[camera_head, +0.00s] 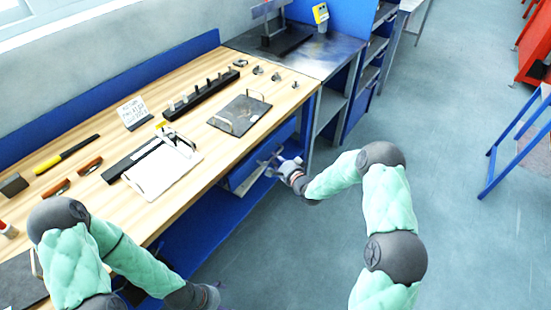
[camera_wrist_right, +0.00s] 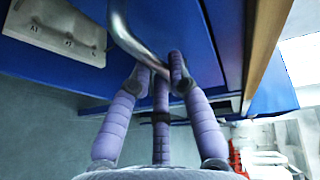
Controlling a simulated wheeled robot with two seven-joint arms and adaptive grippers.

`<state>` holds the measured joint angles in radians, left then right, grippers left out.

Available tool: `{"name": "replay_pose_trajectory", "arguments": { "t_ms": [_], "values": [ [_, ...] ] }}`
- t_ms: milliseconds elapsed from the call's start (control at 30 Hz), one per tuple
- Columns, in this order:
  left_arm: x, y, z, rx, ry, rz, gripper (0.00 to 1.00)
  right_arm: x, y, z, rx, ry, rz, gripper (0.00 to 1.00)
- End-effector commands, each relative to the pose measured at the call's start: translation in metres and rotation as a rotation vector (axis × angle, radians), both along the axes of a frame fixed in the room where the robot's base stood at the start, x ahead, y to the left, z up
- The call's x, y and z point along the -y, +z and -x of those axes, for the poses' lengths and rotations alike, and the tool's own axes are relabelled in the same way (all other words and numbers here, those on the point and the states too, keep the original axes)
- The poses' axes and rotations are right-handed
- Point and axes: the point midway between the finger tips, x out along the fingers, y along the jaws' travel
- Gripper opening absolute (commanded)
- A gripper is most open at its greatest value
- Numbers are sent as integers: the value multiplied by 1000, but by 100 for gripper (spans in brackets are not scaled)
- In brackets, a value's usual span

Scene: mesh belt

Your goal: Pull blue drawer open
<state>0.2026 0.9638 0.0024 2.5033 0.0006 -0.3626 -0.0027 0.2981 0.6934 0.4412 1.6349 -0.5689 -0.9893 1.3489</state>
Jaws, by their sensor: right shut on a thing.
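The blue drawer (camera_head: 262,150) sits under the wooden workbench top, on its front side towards the far end. Its blue face also shows close up in the right wrist view (camera_wrist_right: 205,45), with a curved silver handle (camera_wrist_right: 128,40) across it. My right gripper (camera_head: 276,162) is at the handle. In the wrist view its purple fingers (camera_wrist_right: 160,82) are closed around the handle bar. How far the drawer stands out is hard to tell. My left gripper (camera_head: 211,296) is low near the bench front, partly cut off by the frame; its fingers are not clear.
The workbench top (camera_head: 215,85) holds a clipboard (camera_head: 165,172), a dark plate with handles (camera_head: 240,114), a small sign (camera_head: 133,112) and several tools. A blue lower shelf (camera_head: 205,225) runs beneath. The grey floor (camera_head: 470,235) to the right is open. A blue-framed stool (camera_head: 520,145) stands far right.

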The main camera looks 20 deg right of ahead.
Motion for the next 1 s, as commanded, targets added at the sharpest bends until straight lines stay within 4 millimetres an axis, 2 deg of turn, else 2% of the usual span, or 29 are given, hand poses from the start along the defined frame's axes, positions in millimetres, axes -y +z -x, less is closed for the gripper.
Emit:
{"name": "replay_pose_trajectory", "arguments": {
  "t_ms": [267,700,1000],
  "values": [
    [0,7,0,0,0,0,86,31,0,38,-5,-5,0,0],
    [0,23,0,0,0,0,86,102,0,129,-5,-6,-1,0],
    [0,30,0,0,0,0,86,133,0,171,-4,-4,-1,0]
  ]
}}
